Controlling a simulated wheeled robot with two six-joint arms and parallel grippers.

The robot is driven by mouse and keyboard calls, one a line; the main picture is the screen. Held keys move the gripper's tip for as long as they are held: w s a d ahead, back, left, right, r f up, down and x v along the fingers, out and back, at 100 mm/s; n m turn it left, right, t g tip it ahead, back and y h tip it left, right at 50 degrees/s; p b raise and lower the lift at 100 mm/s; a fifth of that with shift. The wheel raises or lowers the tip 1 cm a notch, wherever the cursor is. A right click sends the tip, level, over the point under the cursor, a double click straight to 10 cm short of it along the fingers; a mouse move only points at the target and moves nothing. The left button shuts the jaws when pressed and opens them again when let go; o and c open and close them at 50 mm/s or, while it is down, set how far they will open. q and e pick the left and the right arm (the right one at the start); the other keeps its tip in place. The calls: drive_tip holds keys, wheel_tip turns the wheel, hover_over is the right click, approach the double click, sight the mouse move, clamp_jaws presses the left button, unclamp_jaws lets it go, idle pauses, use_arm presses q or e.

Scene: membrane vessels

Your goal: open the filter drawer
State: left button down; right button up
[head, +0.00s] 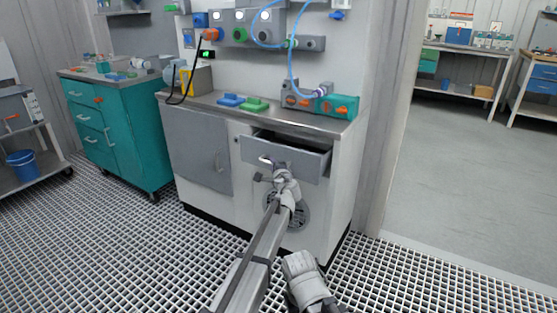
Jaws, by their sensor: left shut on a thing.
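The grey filter drawer (309,165) is in the upper right of the white cabinet's front, in the middle of the head view. It stands partly open, with its front out from the cabinet and a dark gap above it. My left gripper (271,170) is at the drawer front and is shut on the drawer's handle (265,160). The gripper hides part of the handle. A grey part of my own body shows at the bottom centre; no right gripper fingers can be made out.
The white cabinet (335,190) has a closed grey door left of the drawer and a round vent below it. Blue and green blocks and a teal valve unit (336,106) stand on its top. A teal drawer cabinet (122,130) is at left. The grating floor in front is clear.

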use_arm(q)
drive_tip(key=s+a, duration=0.6)
drive_tip(key=s, duration=0.4)
drive_tip(key=shift+s, duration=0.35)
drive_tip(key=c, duration=0.8)
unclamp_jaws()
drive_tip(key=shift+c, duration=0.2)
drive_tip(key=shift+s, duration=0.1)
drive_tip(key=p+v, duration=0.1)
drive_tip(key=v, duration=0.6)
drive_tip(key=shift+s, duration=0.25)
